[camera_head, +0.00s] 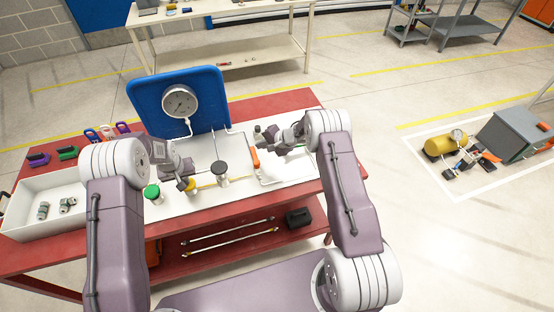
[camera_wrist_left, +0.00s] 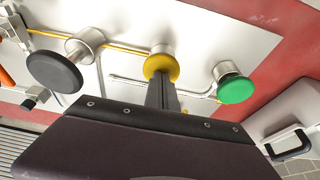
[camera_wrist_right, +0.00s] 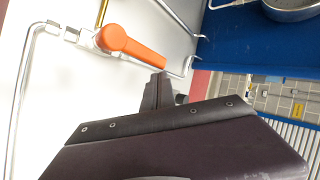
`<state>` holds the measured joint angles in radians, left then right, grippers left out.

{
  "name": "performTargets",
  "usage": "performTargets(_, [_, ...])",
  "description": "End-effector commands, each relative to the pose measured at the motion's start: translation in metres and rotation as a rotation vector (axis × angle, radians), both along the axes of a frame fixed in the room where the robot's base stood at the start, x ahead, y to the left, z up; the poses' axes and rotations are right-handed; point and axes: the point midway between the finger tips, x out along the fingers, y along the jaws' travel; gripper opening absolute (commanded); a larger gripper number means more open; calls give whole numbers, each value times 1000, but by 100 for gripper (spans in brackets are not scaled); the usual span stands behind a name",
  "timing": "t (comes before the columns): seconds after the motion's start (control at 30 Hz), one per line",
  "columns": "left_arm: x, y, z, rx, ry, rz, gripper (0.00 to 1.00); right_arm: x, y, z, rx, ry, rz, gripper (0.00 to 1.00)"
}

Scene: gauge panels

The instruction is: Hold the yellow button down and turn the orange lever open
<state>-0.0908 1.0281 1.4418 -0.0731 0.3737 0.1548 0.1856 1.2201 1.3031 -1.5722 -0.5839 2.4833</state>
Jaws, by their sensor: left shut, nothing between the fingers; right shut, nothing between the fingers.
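The yellow button (camera_wrist_left: 160,68) is a round cap on a metal stem, between a black button (camera_wrist_left: 55,72) and a green button (camera_wrist_left: 235,88) in the left wrist view. In the head view the yellow button (camera_head: 188,185) is at my left gripper (camera_head: 187,180). My left gripper (camera_wrist_left: 162,92) is shut, its fingertips at the yellow cap; contact or pressing cannot be told. The orange lever (camera_wrist_right: 130,46) lies on a pipe fitting in the right wrist view, and shows in the head view (camera_head: 255,158). My right gripper (camera_wrist_right: 157,80) is shut and empty, close beside the lever's free end.
A blue panel with a round gauge (camera_head: 180,102) stands behind the board. A white tray (camera_head: 22,226) with fittings is at the left of the red table (camera_head: 262,103). Coloured clamps (camera_head: 68,153) lie behind the tray. Thin pipes run across the board.

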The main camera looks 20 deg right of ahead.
Motion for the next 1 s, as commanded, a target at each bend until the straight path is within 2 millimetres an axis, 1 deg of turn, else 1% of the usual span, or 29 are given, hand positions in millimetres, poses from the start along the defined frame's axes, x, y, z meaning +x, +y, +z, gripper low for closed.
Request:
performTargets(0.27, [-1,0,-1,0,2,0,0,0,-2,0,0,-1,-1,0])
performTargets(0.37, [-1,0,-1,0,2,0,0,0,-15,0,1,-2,-2,0])
performTargets(0.47, [-1,0,-1,0,2,0,0,-1,-41,0,0,-3,-5,0])
performTargets(0.6, [-1,0,-1,0,2,0,0,-2,-71,28,-1,-6,-4,0])
performTargets(0.77, [-1,0,-1,0,2,0,0,-3,-98,53,-1,-4,-2,0])
performTargets(0.9, [-1,0,-1,0,3,0,0,-4,-111,65,0,-2,-1,0])
performTargets(1.0, [-1,0,-1,0,3,0,0,-4,-114,68,0,-1,1,0])
